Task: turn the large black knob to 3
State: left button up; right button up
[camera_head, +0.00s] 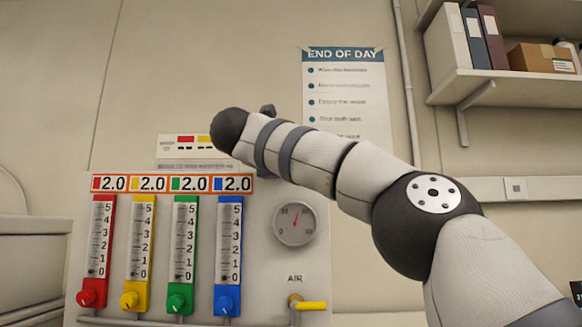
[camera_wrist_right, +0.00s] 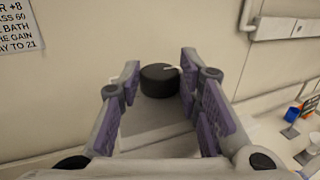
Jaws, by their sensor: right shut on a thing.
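The large black knob (camera_wrist_right: 159,84) shows in the right wrist view, a dark round cylinder with a white pointer mark on its top running toward the right finger. My right gripper (camera_wrist_right: 160,68) has its two purple-padded fingers on either side of the knob, shut on it near the fingertips. Any numbers around the knob are hidden or too small to read. In the head view my right arm reaches in from the right. The gripper and the knob cannot be made out there. My left gripper is in neither view.
A panel with red, yellow, green and blue flow meters (camera_head: 228,240), each topped by a 2.0 display, stands at the left. Beside them are a round gauge (camera_head: 295,223) and a yellow AIR valve (camera_head: 310,305). A shelf (camera_head: 510,85) is at the upper right.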

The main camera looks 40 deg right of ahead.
jog(key=shift+w+f+g, duration=0.1)
jog(key=shift+w+g, duration=0.05)
jog(key=shift+g, duration=0.35)
jog(key=o, duration=1.1)
jog(key=v, duration=1.2)
jog(key=shift+f, duration=0.2)
